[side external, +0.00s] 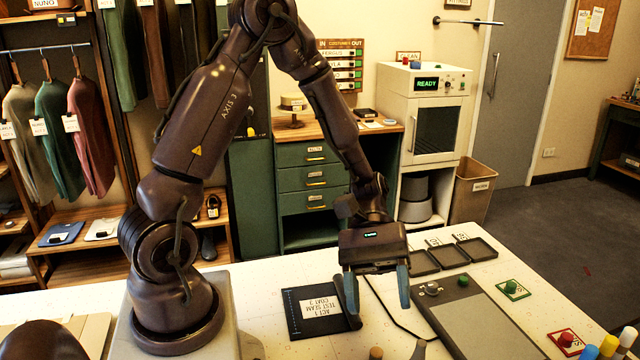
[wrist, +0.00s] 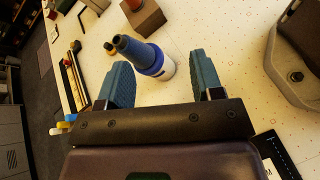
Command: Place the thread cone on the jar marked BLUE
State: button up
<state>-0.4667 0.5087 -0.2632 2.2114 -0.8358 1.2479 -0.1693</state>
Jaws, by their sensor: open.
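My gripper (side external: 377,290) is open and empty above the table; its two blue fingers stand wide apart in the wrist view (wrist: 157,82). Just beyond the fingertips in the wrist view is a tapered slate-blue piece (wrist: 135,48), which looks like the thread cone, with its narrow end pointing up and left. A bright blue band and a white part (wrist: 165,69) show at its wide end. I cannot tell whether the white part is a separate jar. The cone is not clearly seen in the side view. No label reading BLUE can be read.
A black mat (side external: 316,309) with a paper label lies left of my gripper. A grey panel (side external: 480,322) lies to its right, with small dark trays (side external: 467,252) behind. Red (side external: 566,339) and green (side external: 514,289) marked cards and coloured cylinders (side external: 609,345) are at the right. A brown block (wrist: 143,18) stands beyond the cone.

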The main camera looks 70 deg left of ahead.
jog(key=s+a+r+m+t+y, duration=0.3)
jog(key=r+m+t+y, duration=0.1)
jog(key=r+m+y, duration=0.1)
jog(key=s+a+r+m+t+y, duration=0.4)
jog(key=r+m+t+y, duration=0.1)
jog(key=r, duration=0.5)
jog(key=shift+m+y, duration=0.7)
jog(key=shift+y, duration=0.3)
